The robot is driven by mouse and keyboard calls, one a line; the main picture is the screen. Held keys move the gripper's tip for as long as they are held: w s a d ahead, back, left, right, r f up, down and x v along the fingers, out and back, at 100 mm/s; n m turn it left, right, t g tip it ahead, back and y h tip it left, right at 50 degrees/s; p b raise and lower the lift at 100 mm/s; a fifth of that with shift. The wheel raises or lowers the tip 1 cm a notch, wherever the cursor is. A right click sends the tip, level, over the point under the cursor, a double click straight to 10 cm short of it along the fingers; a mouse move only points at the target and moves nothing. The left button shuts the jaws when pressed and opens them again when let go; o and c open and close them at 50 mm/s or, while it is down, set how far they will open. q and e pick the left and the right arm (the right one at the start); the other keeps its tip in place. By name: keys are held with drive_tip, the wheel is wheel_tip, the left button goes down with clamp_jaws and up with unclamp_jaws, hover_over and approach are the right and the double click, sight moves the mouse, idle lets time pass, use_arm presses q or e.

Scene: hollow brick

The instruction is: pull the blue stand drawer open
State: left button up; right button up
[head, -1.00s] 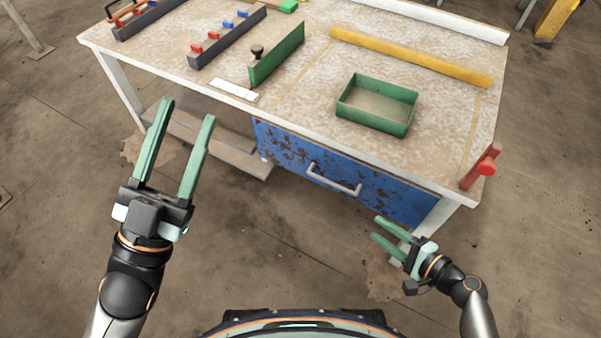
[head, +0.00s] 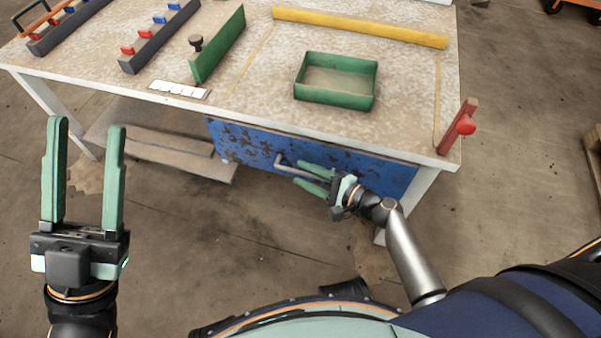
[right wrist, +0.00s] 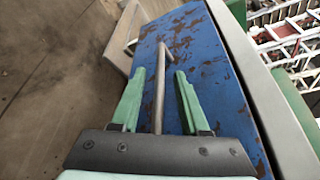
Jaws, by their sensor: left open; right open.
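The blue drawer (head: 236,142), with worn paint, sits under the front of the workbench and looks shut. Its grey bar handle (head: 281,163) shows at its left end in the head view; the rest is behind my right gripper. My right gripper (head: 301,178) is open at the drawer front. In the right wrist view the handle (right wrist: 160,88) runs between the two open green fingers (right wrist: 155,92), with a gap on each side. My left gripper (head: 86,125) is open and empty, in front of the bench's left part, away from the drawer.
The workbench top (head: 250,110) carries a green tray (head: 335,101), a yellow bar (head: 360,28), a green upright panel (head: 218,45) and racks with red and blue pieces (head: 158,38). A red clamp-like part (head: 458,126) stands at the right corner. The floor in front is clear.

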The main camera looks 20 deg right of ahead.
drive_tip(key=shift+x, duration=0.9)
drive_tip(key=shift+c, duration=0.2)
clamp_jaws()
idle(0.7)
